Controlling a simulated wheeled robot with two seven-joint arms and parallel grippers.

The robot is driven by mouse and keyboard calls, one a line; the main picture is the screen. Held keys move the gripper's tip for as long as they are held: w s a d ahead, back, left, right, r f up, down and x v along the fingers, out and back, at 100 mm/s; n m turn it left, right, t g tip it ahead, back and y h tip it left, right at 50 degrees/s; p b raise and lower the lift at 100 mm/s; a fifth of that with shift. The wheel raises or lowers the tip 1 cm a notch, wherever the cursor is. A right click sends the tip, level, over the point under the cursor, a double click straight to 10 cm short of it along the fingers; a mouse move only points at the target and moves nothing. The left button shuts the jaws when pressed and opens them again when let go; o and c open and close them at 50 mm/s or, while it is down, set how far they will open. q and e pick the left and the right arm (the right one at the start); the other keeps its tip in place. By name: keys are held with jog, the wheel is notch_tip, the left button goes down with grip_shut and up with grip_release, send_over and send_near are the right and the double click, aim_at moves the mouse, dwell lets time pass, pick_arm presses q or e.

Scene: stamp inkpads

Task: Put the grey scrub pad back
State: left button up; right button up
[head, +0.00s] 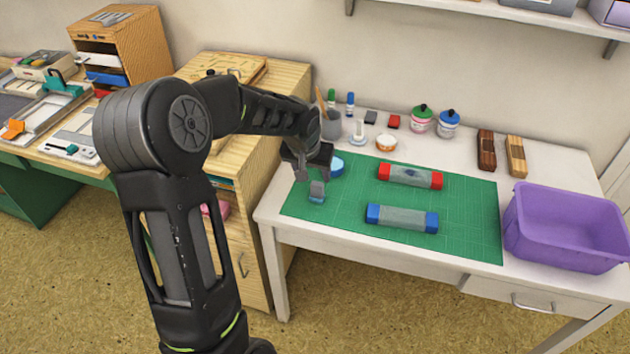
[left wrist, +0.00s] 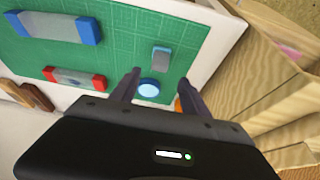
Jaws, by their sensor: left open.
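A small grey block with a blue side, which looks like the grey scrub pad (head: 317,194), lies on the green mat (head: 465,215) near its left end. The pad also shows in the left wrist view (left wrist: 161,57), beyond my fingertips. My left gripper (head: 309,172) is open and empty above the left end of the mat; in the left wrist view its fingers (left wrist: 158,88) are apart, with the round light-blue thing (left wrist: 149,89) showing between them. The gripper and the pad look apart. My right gripper is out of view.
Red-ended (head: 410,176) and blue-ended (head: 402,218) grey pieces lie on the mat. Jars (head: 421,121), a dark grey block (head: 370,117), a red block (head: 394,122) and an orange-sided round tub (head: 386,143) stand behind. A purple bin (head: 565,232) is at right. The mat's right end is clear.

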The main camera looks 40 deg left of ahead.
pick_arm(q)
jog(key=shift+v, duration=0.85)
